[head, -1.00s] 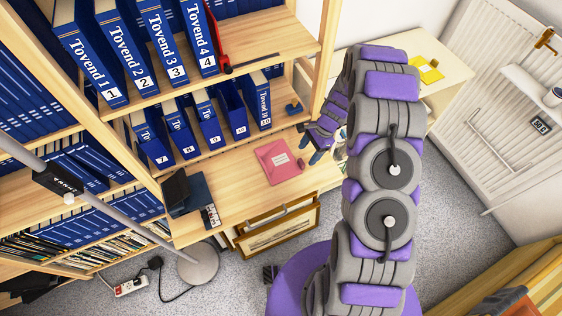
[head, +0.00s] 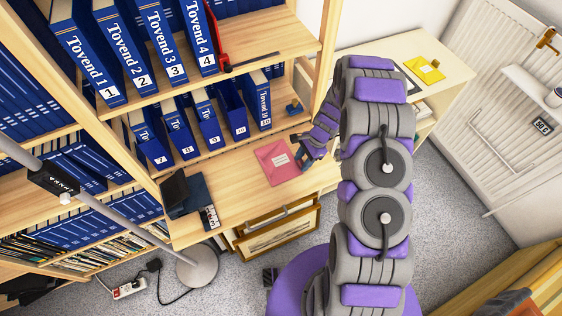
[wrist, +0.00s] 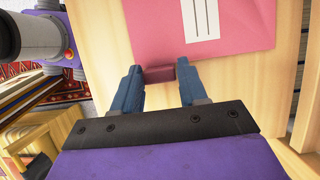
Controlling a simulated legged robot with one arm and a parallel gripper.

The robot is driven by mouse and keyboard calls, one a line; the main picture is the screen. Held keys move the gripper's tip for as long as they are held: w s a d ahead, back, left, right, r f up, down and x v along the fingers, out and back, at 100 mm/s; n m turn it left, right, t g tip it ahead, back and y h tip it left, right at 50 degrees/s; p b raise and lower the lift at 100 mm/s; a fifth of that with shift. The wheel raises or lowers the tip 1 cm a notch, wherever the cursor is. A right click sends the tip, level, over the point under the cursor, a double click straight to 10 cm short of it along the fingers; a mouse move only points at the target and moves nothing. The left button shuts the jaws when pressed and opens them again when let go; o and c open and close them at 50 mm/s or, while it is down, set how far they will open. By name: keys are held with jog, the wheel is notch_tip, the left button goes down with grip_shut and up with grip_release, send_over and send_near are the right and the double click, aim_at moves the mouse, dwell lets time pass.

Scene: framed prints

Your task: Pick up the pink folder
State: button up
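The pink folder (head: 274,165) lies flat on the wooden desk, with a white label on it. In the wrist view the folder (wrist: 245,25) fills the upper middle, and a dark red block (wrist: 160,74) sits at its near edge. My gripper (head: 298,157) is at the folder's right side in the head view. In the wrist view the blue fingers of my gripper (wrist: 158,80) are spread, one on either side of the dark red block. No clear grip shows; whether the fingertips touch the block is hard to tell.
Shelves of blue binders (head: 175,45) rise above and behind the desk (head: 240,195). A dark box-like item (head: 183,192) stands left of the folder. A lamp pole (head: 110,205) stands at the left.

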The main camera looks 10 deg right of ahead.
jog(key=c, duration=0.6)
jog(key=shift+r, duration=0.1)
